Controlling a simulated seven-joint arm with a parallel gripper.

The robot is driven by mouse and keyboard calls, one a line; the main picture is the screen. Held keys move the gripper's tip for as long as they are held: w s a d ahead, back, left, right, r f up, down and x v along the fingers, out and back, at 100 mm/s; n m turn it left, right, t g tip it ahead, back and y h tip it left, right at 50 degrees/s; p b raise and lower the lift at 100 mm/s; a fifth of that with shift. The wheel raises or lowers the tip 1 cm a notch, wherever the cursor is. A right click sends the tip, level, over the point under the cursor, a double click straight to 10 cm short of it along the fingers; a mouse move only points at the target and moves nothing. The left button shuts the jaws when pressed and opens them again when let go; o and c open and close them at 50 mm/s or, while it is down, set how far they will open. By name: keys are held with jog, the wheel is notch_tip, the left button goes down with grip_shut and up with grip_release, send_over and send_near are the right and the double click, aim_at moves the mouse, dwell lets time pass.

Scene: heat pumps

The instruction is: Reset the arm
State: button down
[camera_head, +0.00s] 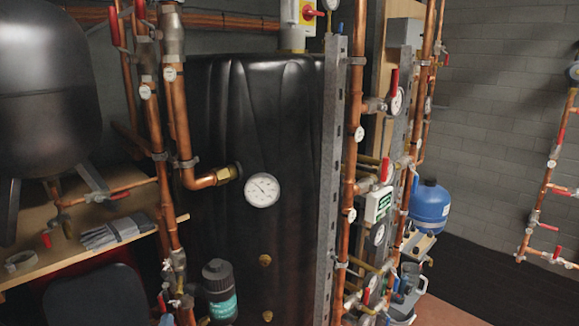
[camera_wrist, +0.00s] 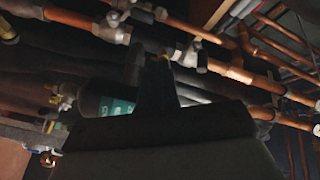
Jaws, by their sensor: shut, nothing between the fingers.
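My gripper (camera_wrist: 155,78) shows as a dark shape in the middle of the wrist view, its fingers pointing up the picture and shut with nothing held. The dark wrist body fills the lower part of that view. Copper pipes with grey fittings run behind the fingers. A black cylinder with a teal label (camera_wrist: 118,105) is partly hidden behind the gripper. A black cylinder with a teal label (camera_head: 220,290) also stands low in the head view. I cannot make out my gripper in the head view.
A large black tank (camera_head: 258,110) with a round gauge (camera_head: 262,190) stands behind upright copper pipes (camera_head: 348,210) with red valve handles. A wooden shelf (camera_head: 110,222) holds grey gloves (camera_head: 112,232). A blue vessel (camera_head: 430,205) is at the right. The grey wall beyond has clear floor before it.

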jog(key=s+a+f+n+g+y, duration=0.6)
jog(key=s+a+n+g+y, duration=0.2)
jog(key=s+a+n+g, duration=0.25)
jog(key=s+d+f+n+g+h, duration=0.35)
jog(key=s+f+n+g, duration=0.2)
jog(key=s+f, duration=0.4)
jog(key=d+f+g+h, duration=0.1)
jog(key=d+f+h, duration=0.3)
jog(key=d+f, duration=0.55)
jog(key=s+d+f+g+h, duration=0.1)
jog(key=d+f+g+h, duration=0.3)
jog(key=d, duration=1.1)
jog(key=d+f+t+h, duration=0.1)
jog(key=d+f+h, duration=0.2)
jog(key=d+f, duration=0.7)
jog(key=s+d+f+m+g, duration=0.1)
jog(key=s+d+m, duration=0.1)
jog(key=d, duration=0.5)
jog(key=s+d+f+m+g+y, duration=0.1)
jog(key=s+d+f+m, duration=0.1)
jog(key=s+d, duration=0.3)
jog(key=s+d+f+m+g+y, duration=0.1)
jog(key=s+d+f+m+g, duration=0.1)
jog(key=d, duration=0.8)
jog(key=shift+s+f+m, duration=0.2)
jog(key=shift+s+m, duration=0.3)
jog(key=shift+s, duration=0.35)
